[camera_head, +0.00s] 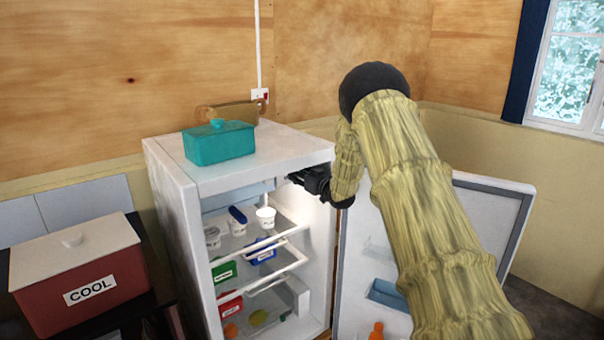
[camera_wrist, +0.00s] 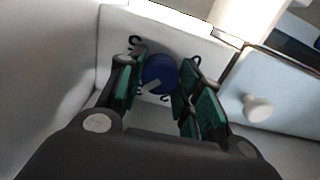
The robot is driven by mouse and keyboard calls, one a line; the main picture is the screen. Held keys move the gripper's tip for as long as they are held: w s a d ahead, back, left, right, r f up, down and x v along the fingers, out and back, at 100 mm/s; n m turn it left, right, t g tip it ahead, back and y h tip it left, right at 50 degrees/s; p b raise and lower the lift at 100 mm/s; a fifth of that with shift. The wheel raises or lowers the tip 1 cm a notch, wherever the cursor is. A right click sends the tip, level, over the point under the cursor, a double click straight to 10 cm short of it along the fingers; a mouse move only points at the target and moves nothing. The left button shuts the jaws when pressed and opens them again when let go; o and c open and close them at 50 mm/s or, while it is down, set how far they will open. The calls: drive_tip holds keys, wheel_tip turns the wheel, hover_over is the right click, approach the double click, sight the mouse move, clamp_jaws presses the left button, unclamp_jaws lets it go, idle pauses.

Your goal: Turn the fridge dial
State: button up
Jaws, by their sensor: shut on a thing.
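The fridge (camera_head: 180,205) stands with its door (camera_head: 490,205) swung open to the right. The fridge dial (camera_wrist: 160,73) is a round dark blue knob with a pale pointer mark, set on a white panel inside, seen in the wrist view. My gripper (camera_wrist: 158,88) has its green-padded fingers on either side of the dial and is shut on it. In the head view my gripper (camera_head: 300,178) reaches into the top of the fridge, and the dial is hidden there. Dark curved marks show on the panel around the dial.
Fridge shelves (camera_head: 285,238) hold several tubs and packs below my gripper. A teal lidded box (camera_head: 220,145) stands on top of the fridge. A white knob (camera_wrist: 258,108) sits right of the dial.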

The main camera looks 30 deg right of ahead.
drive_tip(key=shift+s+f, duration=0.2)
drive_tip(key=shift+f, duration=0.3)
drive_tip(key=o, duration=0.9)
drive_tip(key=shift+o, duration=0.7)
drive_tip(key=shift+w+r, duration=0.1)
drive_tip(key=shift+r, duration=0.1)
drive_tip(key=shift+r, duration=0.1)
drive_tip(key=s+d, duration=0.1)
drive_tip(key=s, duration=1.1)
drive_tip(key=shift+f, duration=0.2)
